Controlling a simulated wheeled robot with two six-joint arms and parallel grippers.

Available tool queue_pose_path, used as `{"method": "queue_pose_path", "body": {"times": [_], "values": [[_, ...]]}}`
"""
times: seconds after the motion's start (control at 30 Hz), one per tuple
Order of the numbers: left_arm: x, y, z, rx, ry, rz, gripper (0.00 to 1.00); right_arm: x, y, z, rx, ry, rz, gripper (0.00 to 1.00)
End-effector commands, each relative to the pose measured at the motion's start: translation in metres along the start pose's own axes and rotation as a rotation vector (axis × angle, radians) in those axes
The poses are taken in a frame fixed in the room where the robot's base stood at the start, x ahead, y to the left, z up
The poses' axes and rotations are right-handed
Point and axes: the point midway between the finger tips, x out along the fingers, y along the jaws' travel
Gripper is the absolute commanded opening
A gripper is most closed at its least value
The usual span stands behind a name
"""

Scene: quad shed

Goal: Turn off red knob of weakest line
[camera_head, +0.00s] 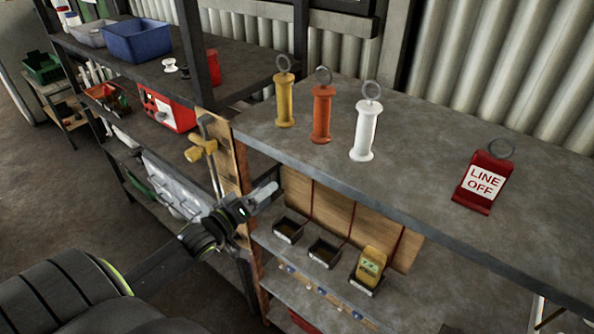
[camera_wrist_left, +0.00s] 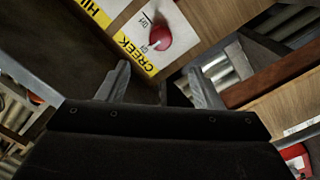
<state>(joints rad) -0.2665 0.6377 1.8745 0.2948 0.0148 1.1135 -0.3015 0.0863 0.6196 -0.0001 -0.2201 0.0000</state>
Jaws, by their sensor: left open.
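A red knob (camera_wrist_left: 160,36) sits on a white plate with small ON and OFF print in the left wrist view. A yellow label (camera_wrist_left: 135,52) reading CREEK is beside it, and a second yellow label (camera_wrist_left: 97,12) is cut off at the edge. My left gripper (camera_wrist_left: 160,80) is open and empty, its fingertips just below the knob in the picture; contact is not visible. In the head view my left gripper (camera_head: 264,196) is beside the wooden panel at the shelf's left end. The knob's face is hidden there. A yellow meter (camera_head: 371,262) stands in a small bin; its reading is unclear.
Yellow (camera_head: 285,100), orange (camera_head: 321,115) and white (camera_head: 364,132) handles stand on the grey top shelf (camera_head: 430,170), near a red LINE OFF tag (camera_head: 483,182). A red box (camera_head: 168,108) is on the left shelf.

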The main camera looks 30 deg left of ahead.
Motion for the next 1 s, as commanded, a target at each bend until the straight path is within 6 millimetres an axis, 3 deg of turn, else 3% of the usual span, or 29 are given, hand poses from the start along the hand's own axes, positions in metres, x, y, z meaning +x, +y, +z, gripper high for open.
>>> {"method": "queue_pose_path", "body": {"times": [0.1, 0.47, 0.73, 1.0], "values": [[0.018, -0.003, 0.004, 0.001, 0.002, 0.004, 0.59, 0.020, -0.001, 0.000, -0.001, 0.002, 0.001, 0.36], [0.077, -0.002, 0.002, 0.000, 0.002, 0.003, 0.59, 0.052, -0.009, 0.003, 0.002, 0.004, -0.005, 0.36], [0.116, -0.001, 0.001, 0.001, 0.002, -0.001, 0.59, 0.060, -0.016, 0.004, 0.005, 0.004, -0.013, 0.36], [0.131, 0.000, 0.000, 0.001, 0.000, -0.001, 0.59, 0.062, -0.015, 0.004, 0.004, 0.003, -0.011, 0.36]]}}
